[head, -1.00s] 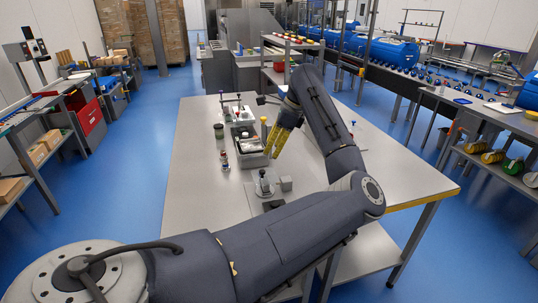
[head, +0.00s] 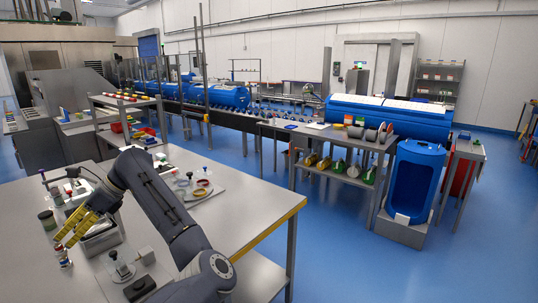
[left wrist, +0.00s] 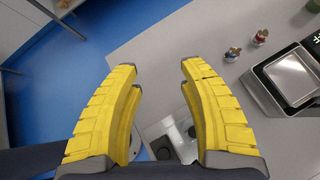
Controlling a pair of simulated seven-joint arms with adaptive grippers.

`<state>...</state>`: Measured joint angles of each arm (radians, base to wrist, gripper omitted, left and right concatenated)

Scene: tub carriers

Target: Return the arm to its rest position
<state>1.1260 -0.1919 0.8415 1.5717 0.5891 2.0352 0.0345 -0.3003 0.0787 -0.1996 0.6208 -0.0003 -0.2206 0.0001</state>
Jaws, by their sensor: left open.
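My left arm (head: 165,205) reaches over the grey table from the lower middle of the head view. My right gripper is not in view.
Small bottles (head: 64,262) stand close to the fingertips, and a dark jar (head: 47,219) is behind. The table's right part (head: 235,215) is clear.

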